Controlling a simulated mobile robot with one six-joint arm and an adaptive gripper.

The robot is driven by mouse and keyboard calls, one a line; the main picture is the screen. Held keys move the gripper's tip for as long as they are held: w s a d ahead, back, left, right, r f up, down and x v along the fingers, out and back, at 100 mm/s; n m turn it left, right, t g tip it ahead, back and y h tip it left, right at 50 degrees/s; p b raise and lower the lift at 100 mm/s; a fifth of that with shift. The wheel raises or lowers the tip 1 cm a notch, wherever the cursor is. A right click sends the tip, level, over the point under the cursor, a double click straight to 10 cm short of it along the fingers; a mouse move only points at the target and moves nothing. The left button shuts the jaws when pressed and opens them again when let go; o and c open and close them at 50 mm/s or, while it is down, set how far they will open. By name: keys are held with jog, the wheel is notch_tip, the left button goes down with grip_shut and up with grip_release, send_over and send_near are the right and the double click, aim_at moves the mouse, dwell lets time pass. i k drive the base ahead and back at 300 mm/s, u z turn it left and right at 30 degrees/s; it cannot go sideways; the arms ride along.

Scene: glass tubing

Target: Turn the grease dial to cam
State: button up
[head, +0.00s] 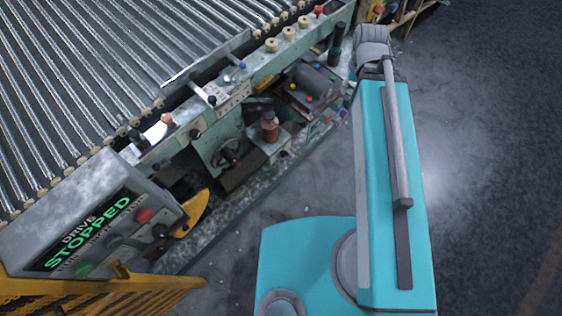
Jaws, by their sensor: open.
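A green-grey machine (215,140) runs diagonally along a bed of metal rollers (110,70). Its side carries several small coloured knobs and cream round knobs (271,45). A dark handwheel (230,152) sits low on the machine, and a dark red bottle-like part (269,126) stands to its right. I cannot tell which of these is the grease dial, and no "cam" marking is readable. My teal arm shows at the right, ending in a grey joint at the top. No gripper fingers show.
A yellow guard (110,290) stands at the lower left. Dark open floor (490,130) lies to the right.

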aim_at(283, 153)
jog(key=u, duration=0.05)
jog(key=k, duration=0.9)
jog(key=u, duration=0.4)
